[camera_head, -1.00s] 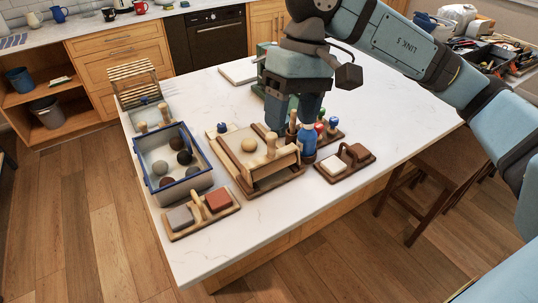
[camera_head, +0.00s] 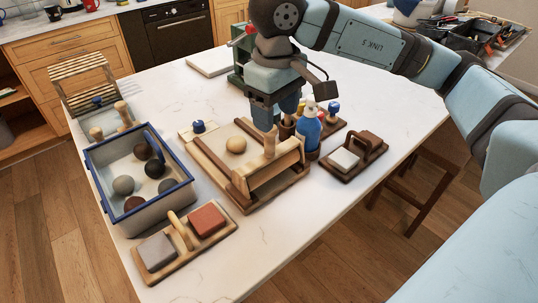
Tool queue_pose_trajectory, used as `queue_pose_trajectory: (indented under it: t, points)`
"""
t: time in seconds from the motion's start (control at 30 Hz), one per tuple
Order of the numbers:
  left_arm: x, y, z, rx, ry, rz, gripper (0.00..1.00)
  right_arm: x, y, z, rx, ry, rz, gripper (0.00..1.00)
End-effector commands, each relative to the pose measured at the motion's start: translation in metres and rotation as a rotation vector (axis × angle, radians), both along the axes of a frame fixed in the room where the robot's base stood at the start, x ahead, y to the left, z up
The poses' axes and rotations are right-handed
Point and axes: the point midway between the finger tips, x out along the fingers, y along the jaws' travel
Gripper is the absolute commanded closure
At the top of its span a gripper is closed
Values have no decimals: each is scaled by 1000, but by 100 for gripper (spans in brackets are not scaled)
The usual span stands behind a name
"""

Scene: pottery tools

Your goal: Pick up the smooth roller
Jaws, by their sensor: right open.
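My right gripper (camera_head: 276,122) points down, open, above the wooden board in the middle of the table. Its fingertips are close to the top of a pale upright wooden cylinder (camera_head: 270,143) at the board's right side. I cannot tell whether they are around it or just behind it. This cylinder may be the end or handle of a roller. Two more pale wooden knobs (camera_head: 97,133) stand on a small stand at the left, beside the blue-rimmed tray. Which of these is the smooth roller is not clear. My left gripper is not in view.
A blue bottle (camera_head: 307,131) and small stamps stand right of the gripper. The blue-rimmed tray (camera_head: 120,216) holds several balls. A block holder (camera_head: 355,157) lies right, another (camera_head: 182,243) in front.

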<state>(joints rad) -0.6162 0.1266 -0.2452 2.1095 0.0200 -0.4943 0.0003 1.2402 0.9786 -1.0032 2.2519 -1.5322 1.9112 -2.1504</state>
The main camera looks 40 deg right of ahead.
Motion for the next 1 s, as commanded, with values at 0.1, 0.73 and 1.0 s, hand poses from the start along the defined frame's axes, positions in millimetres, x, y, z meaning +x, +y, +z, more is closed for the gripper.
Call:
queue_pose_trajectory:
  t: [0.1,0.73,1.0]
  points:
    - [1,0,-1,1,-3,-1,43,0,0,-19,0,2,-1,41]
    - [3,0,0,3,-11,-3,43,10,3,-80,0,0,-1,41]
    - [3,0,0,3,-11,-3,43,10,3,-80,0,-1,-1,57]
